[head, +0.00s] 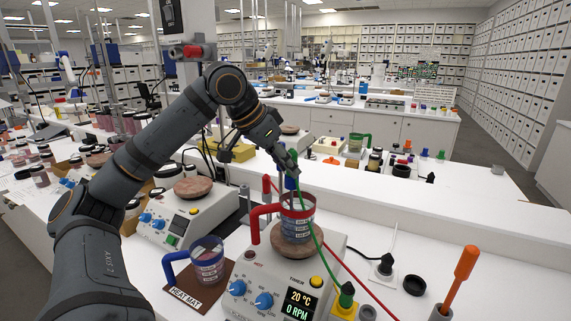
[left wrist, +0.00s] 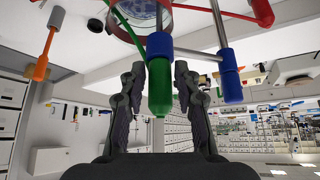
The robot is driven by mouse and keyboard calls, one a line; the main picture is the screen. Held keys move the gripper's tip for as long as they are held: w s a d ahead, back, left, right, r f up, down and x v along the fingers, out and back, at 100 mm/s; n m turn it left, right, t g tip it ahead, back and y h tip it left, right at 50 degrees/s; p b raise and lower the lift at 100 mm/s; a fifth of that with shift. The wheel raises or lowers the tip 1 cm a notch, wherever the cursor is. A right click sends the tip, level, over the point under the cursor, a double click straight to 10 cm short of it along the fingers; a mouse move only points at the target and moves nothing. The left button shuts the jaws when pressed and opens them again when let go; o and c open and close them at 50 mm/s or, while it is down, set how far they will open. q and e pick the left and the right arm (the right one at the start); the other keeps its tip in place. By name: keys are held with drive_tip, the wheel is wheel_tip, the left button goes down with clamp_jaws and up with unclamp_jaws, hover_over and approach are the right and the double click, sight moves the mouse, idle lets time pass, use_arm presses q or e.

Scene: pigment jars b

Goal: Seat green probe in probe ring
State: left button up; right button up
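The green probe (left wrist: 160,92) stands between the two finger pads of my left gripper (left wrist: 160,72), which is close around it. In the head view, my left gripper (head: 288,163) is above the red-handled mug (head: 299,227) on the front hotplate, and largely hides the probe. A blue sleeve (left wrist: 160,46), perhaps the probe ring, is in line with the probe's lower end and also shows in the head view (head: 290,183). I cannot tell how deep the probe sits in it. A green cable (head: 313,232) runs down to a socket. My right gripper is not in view.
The hotplate (head: 262,272) shows 20 °C and 0 RPM. A blue-handled mug (head: 208,263) stands on the heat mat at left. A red-topped stand (head: 266,188) is close left of the gripper. An orange-handled tool (head: 466,263) stands at right.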

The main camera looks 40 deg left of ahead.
use_arm(q)
drive_tip(key=shift+o, duration=1.2)
